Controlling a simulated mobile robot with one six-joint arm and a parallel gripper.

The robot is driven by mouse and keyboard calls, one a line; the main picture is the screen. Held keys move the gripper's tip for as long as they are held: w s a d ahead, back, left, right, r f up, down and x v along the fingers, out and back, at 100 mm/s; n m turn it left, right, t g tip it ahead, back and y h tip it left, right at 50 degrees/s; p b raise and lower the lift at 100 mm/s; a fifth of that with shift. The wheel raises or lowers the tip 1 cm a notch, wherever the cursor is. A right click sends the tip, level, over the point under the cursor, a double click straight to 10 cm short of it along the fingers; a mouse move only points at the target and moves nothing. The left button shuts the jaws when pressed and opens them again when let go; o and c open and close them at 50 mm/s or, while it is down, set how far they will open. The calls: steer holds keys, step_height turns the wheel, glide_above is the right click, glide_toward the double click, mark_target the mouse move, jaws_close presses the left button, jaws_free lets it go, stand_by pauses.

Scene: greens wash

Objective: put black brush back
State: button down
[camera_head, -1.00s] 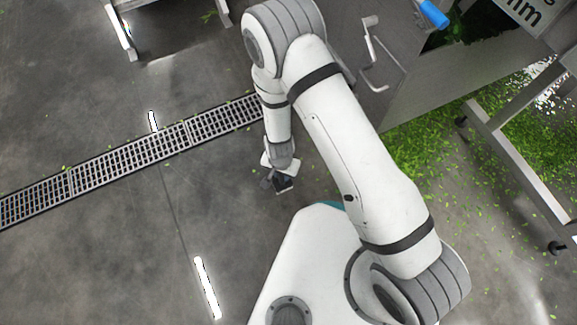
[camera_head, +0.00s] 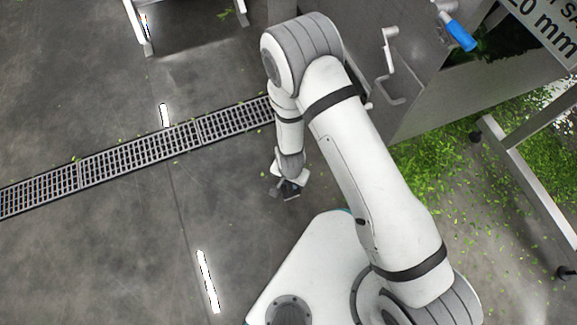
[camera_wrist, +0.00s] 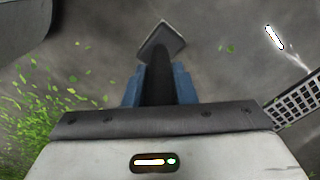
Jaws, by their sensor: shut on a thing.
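My gripper (camera_wrist: 157,88) shows two blue fingers in the wrist view, closed on the black brush (camera_wrist: 157,72). The brush's dark shaft lies between the fingers and its squarish, grey-edged end points away from me over the floor. In the head view my gripper (camera_head: 289,188) hangs low beside my base, with a small dark part of what it holds showing. The brush's place of return cannot be made out.
A floor drain grate (camera_head: 140,153) crosses the grey floor at left. A metal machine (camera_head: 420,70) with a blue handle (camera_head: 460,35) stands at upper right. Green leaf scraps (camera_head: 440,165) lie beneath it, beside a metal stand leg (camera_head: 525,185). The lower-left floor is mostly clear.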

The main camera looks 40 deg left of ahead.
steer(key=shift+f, duration=0.35)
steer(key=c, duration=1.1)
jaws_free()
step_height(320, 180, up, 8)
steer(key=p, duration=0.6)
steer(key=shift+f, duration=0.1)
steer(key=shift+s, duration=0.15)
